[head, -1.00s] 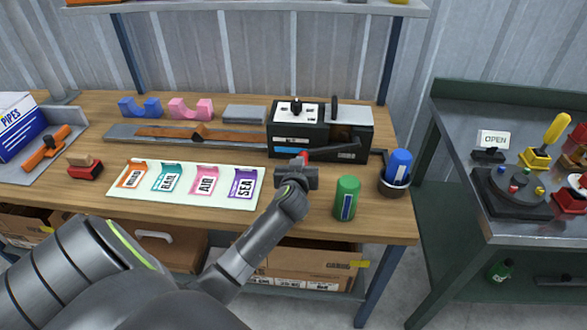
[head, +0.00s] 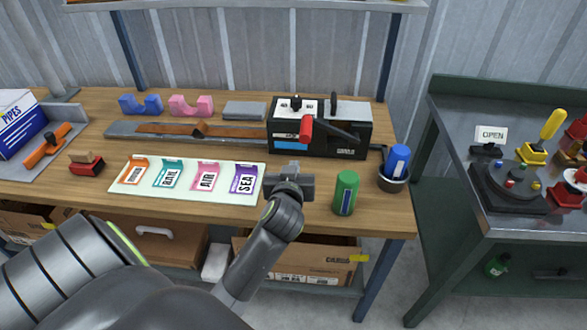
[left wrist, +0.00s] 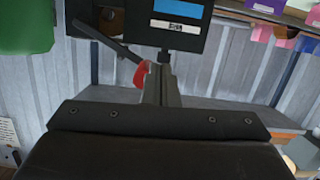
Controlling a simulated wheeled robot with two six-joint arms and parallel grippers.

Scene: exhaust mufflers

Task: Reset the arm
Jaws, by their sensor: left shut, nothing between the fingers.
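My left gripper (head: 290,172) reaches in over the bench front, before the black machine (head: 345,148). In the left wrist view its fingers (left wrist: 161,80) are shut together with nothing between them. The machine's lever has a red handle (head: 306,130) on a black bar that slants up to the left across the machine's front. In the left wrist view the red handle (left wrist: 140,74) shows just beside the fingers; whether they touch is unclear, but in the head view there is a gap. My right gripper is not in view.
A green bottle (head: 345,193) stands close right of my gripper, with a blue bottle in a dark cup (head: 394,181) beyond it. A card mat with labels (head: 190,180) lies to the left. A second bench (head: 480,140) is at the right.

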